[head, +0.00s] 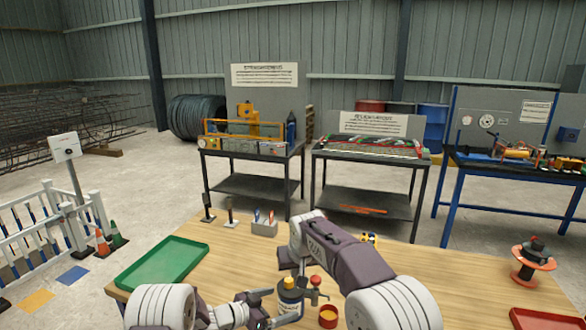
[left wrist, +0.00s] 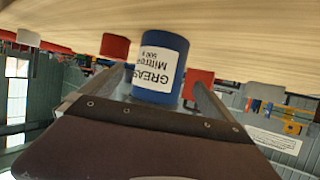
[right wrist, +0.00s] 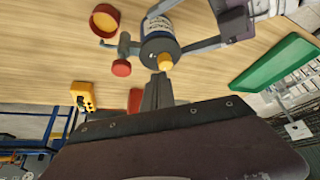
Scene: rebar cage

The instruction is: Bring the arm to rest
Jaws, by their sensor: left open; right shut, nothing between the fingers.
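My left gripper (head: 285,304) is low over the front of the wooden table. It is open, with its fingers on either side of a blue grease can (head: 291,296). In the left wrist view the can (left wrist: 158,75) shows its white label between the fingers; contact cannot be told. My right gripper (head: 301,272) hangs from the right arm behind the can, partly hidden in the head view. In the right wrist view its fingers (right wrist: 158,80) are shut and empty, with their tips close to the can's yellow nozzle (right wrist: 165,61).
A grey tool with a red knob (head: 316,281) and a red cup (head: 328,318) stand beside the can. A green tray (head: 163,262) lies at the left, a red tray (head: 545,319) at the right. A small grey holder (head: 264,228) stands at the back edge.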

